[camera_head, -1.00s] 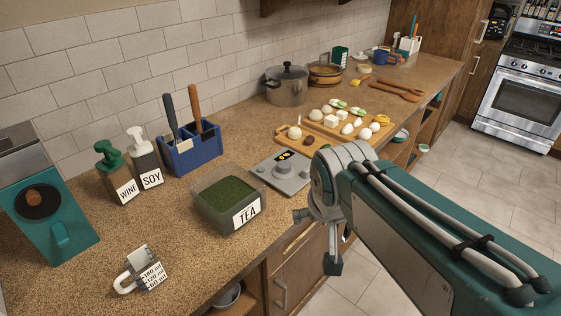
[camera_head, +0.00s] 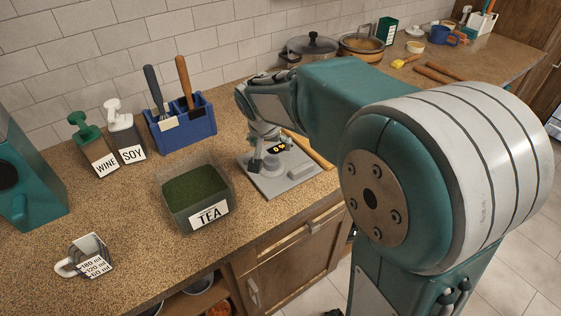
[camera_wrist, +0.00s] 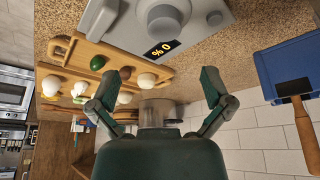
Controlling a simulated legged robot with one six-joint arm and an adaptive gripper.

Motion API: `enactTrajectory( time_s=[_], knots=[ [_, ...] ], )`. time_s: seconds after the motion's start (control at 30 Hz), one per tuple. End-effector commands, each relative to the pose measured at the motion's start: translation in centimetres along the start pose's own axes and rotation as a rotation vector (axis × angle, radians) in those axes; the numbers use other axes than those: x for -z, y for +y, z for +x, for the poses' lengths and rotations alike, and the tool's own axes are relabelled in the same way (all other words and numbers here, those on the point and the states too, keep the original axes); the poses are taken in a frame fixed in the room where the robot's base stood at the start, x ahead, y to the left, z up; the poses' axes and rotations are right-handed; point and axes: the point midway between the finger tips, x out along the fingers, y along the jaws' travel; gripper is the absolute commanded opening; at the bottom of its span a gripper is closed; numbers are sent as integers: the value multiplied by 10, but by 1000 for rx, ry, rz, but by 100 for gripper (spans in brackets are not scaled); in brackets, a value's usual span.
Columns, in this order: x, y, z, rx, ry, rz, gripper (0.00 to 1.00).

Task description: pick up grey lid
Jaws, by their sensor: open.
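A flat grey slab (camera_head: 291,183) with a raised round knob and a dark display with yellow marks lies on the counter, right of the tea box.
An open tea box (camera_head: 180,209) stands left of the slab. A blue utensil holder (camera_head: 187,133) stands behind. A measuring cup (camera_head: 88,255) and wine (camera_head: 97,152) and soy bottles (camera_head: 128,140) stand further left.

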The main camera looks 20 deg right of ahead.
Motion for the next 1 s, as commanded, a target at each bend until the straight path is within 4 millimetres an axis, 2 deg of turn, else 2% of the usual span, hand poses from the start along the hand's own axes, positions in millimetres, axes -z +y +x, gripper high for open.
enactTrajectory(
  time_s=[0.2,0.4,0.7,0.97,1.0],
  knots=[
    [0,1,37,-1,-4,1,100],
    [0,1,53,0,-4,0,100],
    [1,-5,95,1,-4,0,100],
    [1,-5,98,2,-2,1,100],
    [1,-5,98,2,-2,1,96]
  ],
)
